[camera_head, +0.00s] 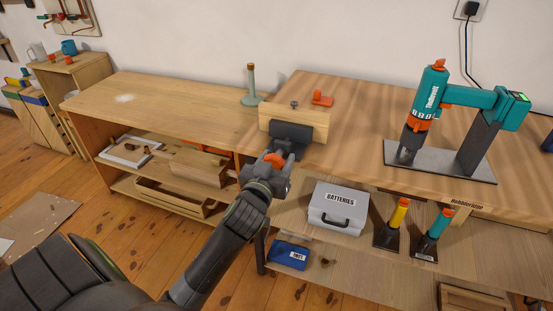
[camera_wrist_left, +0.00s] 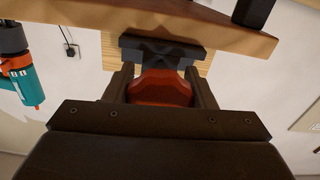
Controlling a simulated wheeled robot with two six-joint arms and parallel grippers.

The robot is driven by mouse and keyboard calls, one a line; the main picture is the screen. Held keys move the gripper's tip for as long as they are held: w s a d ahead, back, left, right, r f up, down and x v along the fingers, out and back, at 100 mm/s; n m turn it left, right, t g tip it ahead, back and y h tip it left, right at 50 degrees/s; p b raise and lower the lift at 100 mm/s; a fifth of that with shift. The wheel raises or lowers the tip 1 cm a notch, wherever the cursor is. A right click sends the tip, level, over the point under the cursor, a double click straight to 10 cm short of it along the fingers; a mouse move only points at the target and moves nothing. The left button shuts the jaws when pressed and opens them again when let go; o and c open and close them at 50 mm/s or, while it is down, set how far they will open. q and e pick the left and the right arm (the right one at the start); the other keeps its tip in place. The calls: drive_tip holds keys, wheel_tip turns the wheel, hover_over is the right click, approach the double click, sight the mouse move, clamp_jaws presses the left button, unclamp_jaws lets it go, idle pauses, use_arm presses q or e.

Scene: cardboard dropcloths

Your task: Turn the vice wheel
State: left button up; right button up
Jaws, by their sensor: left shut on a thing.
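The vice (camera_head: 292,133) is a dark grey block on the front edge of the workbench, with a wooden jaw board (camera_head: 293,119) behind it. Its wheel (camera_head: 275,160) is orange-red and faces the front. My left gripper (camera_head: 277,168) is at the wheel, shut on it. In the left wrist view the red wheel (camera_wrist_left: 162,88) sits between the two dark fingers, below the grey vice body (camera_wrist_left: 160,50). The fingers hide parts of the wheel's sides. My right gripper is not in view.
A teal and orange drill press (camera_head: 480,100) stands at the right of the bench. A grey batteries case (camera_head: 338,207) and a blue box (camera_head: 290,255) are on the shelf below. The left benchtop (camera_head: 180,100) is mostly clear.

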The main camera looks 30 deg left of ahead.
use_arm(q)
drive_tip(key=shift+r+m+p, duration=0.15)
drive_tip(key=shift+m+p, duration=0.6)
drive_tip(key=shift+m, duration=0.05)
drive_tip(key=m+p, duration=0.2)
drive_tip(key=shift+a+m, duration=0.1)
drive_tip(key=shift+m, duration=0.2)
drive_tip(key=m+p, duration=0.3)
drive_tip(key=m, duration=0.2)
drive_tip(key=m+p, duration=0.2)
drive_tip(key=m, duration=0.2)
drive_tip(key=shift+a+m, duration=0.1)
drive_tip(key=shift+m, duration=0.3)
drive_tip(key=m+p, duration=0.1)
drive_tip(key=m, duration=0.2)
drive_tip(key=shift+r+m+p, duration=0.1)
drive_tip(key=shift+m+p, duration=0.2)
drive_tip(key=shift+p, duration=0.05)
drive_tip(key=shift+m+p, duration=0.45)
drive_tip(key=shift+m, duration=0.85)
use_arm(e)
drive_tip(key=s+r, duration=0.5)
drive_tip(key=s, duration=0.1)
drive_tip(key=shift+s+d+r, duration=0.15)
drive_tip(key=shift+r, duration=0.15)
